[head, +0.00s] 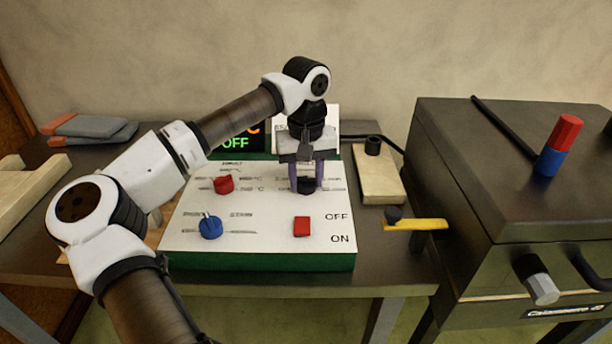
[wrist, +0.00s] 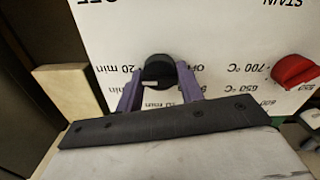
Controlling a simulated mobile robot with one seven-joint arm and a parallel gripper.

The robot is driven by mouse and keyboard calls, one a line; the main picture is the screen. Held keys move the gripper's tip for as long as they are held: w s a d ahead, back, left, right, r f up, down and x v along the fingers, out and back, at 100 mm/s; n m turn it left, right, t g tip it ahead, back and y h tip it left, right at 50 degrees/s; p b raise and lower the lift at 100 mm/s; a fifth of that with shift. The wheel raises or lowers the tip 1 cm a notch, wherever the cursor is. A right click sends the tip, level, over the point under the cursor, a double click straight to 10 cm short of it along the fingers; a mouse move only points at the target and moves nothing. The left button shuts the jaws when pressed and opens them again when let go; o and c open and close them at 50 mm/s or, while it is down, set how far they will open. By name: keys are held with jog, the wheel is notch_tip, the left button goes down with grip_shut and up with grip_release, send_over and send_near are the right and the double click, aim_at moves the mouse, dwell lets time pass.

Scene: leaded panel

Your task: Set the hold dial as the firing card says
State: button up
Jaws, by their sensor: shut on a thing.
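The control panel (head: 270,240) is a white face on a green base on the table. My gripper (head: 307,188) points down at its upper right, and its purple fingers are shut on a black dial (wrist: 158,71). In the wrist view the fingers stand on either side of this dial, with "20 min" printed beside it and other minute marks partly covered. A red dial (head: 223,185), a blue dial (head: 210,227) and a red switch (head: 302,227) marked OFF and ON are also on the panel. The firing card (head: 333,121) seems to be the white sheet behind my wrist; its text is mostly hidden.
A dark display (head: 237,143) reading OFF stands behind the panel, partly covered by my arm. A wooden block (head: 379,181) and a yellow lever (head: 415,224) are to the right. A dark kiln (head: 540,190) carries a red and blue cylinder (head: 559,146).

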aim_at(306, 177)
jog(key=o, duration=1)
notch_tip(306, 177, up, 14)
jog(key=shift+f+b, duration=0.1)
jog(key=shift+b, duration=0.3)
